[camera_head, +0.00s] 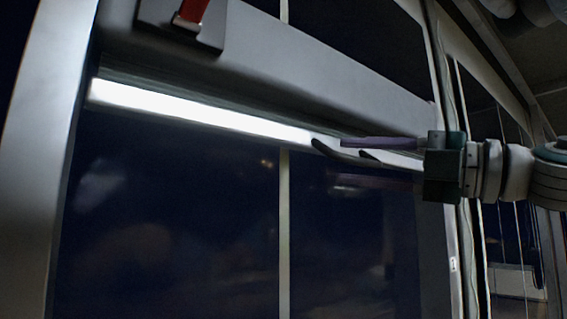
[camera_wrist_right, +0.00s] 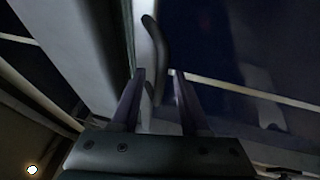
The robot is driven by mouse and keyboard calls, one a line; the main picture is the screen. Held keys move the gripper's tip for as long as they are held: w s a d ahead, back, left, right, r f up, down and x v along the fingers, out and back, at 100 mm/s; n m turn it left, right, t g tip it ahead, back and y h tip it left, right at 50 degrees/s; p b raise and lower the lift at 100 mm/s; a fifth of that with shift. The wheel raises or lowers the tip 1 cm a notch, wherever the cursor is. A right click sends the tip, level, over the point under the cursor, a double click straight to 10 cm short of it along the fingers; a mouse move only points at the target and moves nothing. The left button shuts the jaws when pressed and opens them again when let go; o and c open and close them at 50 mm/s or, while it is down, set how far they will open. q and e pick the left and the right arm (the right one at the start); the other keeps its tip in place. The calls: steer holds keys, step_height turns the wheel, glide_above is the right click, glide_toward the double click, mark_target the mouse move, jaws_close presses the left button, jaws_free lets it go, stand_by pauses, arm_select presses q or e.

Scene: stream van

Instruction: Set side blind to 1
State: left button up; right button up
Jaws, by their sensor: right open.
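The side blind shows in the head view as a pale, brightly lit bar (camera_head: 200,110) just under a long grey housing (camera_head: 270,55), across the top of a dark window. A dark curved handle (camera_head: 328,149) sits at the right part of the bar. My right gripper (camera_head: 345,146) reaches in from the right at this handle with open fingers. In the right wrist view the handle (camera_wrist_right: 157,42) stands at and beyond the gap between the fingertips (camera_wrist_right: 158,75). I cannot tell whether the fingers touch it. My left gripper is out of view.
The dark window pane (camera_head: 170,220) below the bar has a thin pale upright strip (camera_head: 284,230). A grey post (camera_head: 40,150) stands at the left. A red part (camera_head: 193,9) on a dark plate is on the housing at the top. More frames stand at the right.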

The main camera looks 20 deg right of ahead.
steer(key=shift+c, duration=0.2)
jaws_close()
stand_by(1.1)
